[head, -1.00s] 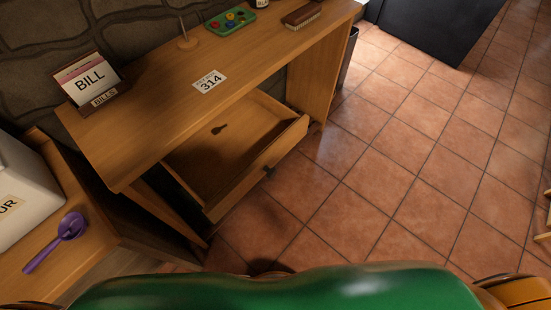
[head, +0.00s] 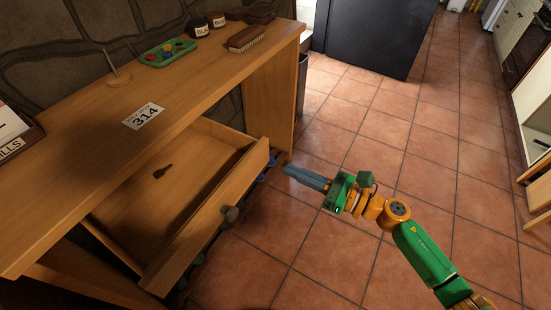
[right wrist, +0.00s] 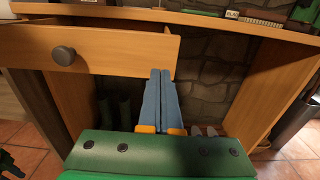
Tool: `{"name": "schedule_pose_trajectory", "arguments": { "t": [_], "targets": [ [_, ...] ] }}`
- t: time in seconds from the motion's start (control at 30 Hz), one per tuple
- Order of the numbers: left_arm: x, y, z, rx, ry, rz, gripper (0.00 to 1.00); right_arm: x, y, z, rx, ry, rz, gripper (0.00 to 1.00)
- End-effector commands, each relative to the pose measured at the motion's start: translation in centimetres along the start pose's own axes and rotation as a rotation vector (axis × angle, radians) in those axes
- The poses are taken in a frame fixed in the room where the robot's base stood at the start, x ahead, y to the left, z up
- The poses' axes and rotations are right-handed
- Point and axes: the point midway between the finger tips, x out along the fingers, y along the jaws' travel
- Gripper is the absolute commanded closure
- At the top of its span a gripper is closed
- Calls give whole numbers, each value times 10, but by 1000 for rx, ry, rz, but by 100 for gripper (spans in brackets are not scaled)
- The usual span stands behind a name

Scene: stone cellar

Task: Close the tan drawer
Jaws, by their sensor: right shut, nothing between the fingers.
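The tan drawer (head: 197,232) is pulled out of the wooden desk (head: 85,143), with a round dark knob (head: 231,213) on its front. A small dark object (head: 162,171) lies inside it. In the right wrist view the drawer front (right wrist: 115,50) and knob (right wrist: 64,55) show at upper left. My right gripper (head: 287,170) is shut and empty, its blue fingers pointing towards the desk, beyond the drawer's right end in the head view. The fingers also show in the right wrist view (right wrist: 160,73), near the drawer front's right end; I cannot tell whether they touch it. My left gripper is not in view.
On the desk top are a 314 card (head: 143,116), a green tray (head: 167,53), a brush (head: 247,39) and jars (head: 217,19). A bin (head: 302,82) stands beyond the desk. The tiled floor (head: 330,250) is largely clear. Several objects stand under the drawer.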

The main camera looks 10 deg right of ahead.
Motion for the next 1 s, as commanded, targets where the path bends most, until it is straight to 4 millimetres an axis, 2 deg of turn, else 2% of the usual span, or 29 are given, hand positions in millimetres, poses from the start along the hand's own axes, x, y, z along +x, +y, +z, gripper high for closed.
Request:
{"name": "schedule_pose_trajectory", "arguments": {
  "t": [0.1,0.3,0.83,1.0],
  "targets": [
    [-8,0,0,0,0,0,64,24,0,3,3,-3,0,100],
    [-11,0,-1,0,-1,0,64,50,0,1,4,-1,-1,100],
    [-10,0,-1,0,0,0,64,56,0,-1,3,0,-1,100],
    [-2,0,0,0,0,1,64,66,0,-2,2,-2,0,100]
  ]
}}
